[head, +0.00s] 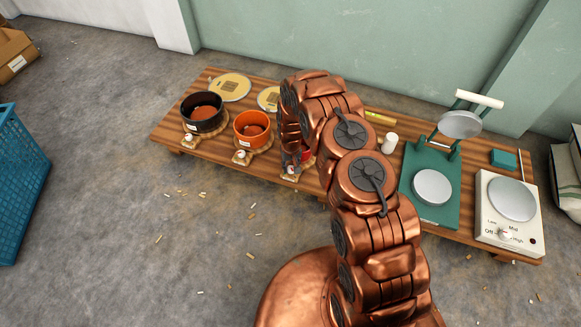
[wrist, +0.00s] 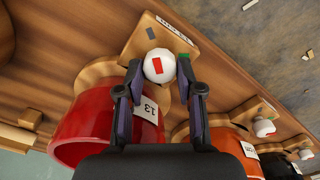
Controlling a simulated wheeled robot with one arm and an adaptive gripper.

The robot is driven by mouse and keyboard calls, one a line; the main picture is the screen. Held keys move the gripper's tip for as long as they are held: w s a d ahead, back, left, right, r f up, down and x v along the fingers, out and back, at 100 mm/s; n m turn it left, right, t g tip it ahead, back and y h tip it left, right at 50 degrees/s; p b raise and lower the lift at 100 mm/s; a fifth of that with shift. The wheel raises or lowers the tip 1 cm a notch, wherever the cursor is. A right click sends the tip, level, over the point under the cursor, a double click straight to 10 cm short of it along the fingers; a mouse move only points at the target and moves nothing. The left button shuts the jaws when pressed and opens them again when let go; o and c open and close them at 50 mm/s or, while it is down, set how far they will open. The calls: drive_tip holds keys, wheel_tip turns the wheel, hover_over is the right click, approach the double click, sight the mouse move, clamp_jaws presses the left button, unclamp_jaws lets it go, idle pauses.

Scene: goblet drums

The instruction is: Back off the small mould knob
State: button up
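The red mould (wrist: 82,122), with a label reading 13, sits on its wooden base at the bench's front edge. Its white knob (wrist: 160,66) has a red mark on its face and shows in the wrist view. My gripper (wrist: 160,68) has one finger on each side of this knob, with no clear gap, and looks shut on it. In the head view my arm hides most of the red mould (head: 307,154). The orange mould (head: 252,128) and the black mould (head: 202,112) stand to its left, each with a white knob in front.
Round yellowish discs (head: 230,87) lie behind the moulds on the wooden bench (head: 172,125). To the right are a white cup (head: 389,143), a green press (head: 430,204) and a hotplate (head: 511,199). A blue crate (head: 20,183) stands on the floor at left. Scraps litter the floor.

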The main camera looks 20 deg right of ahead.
sight(291, 167)
drive_tip(key=shift+o, duration=0.5)
drive_tip(key=shift+s, duration=0.1)
drive_tip(key=shift+r, duration=0.15)
drive_tip(key=shift+s+r, duration=0.1)
drive_tip(key=shift+r, duration=0.1)
wheel_tip(291, 167, up, 11)
drive_tip(key=shift+r, duration=0.15)
idle(0.5)
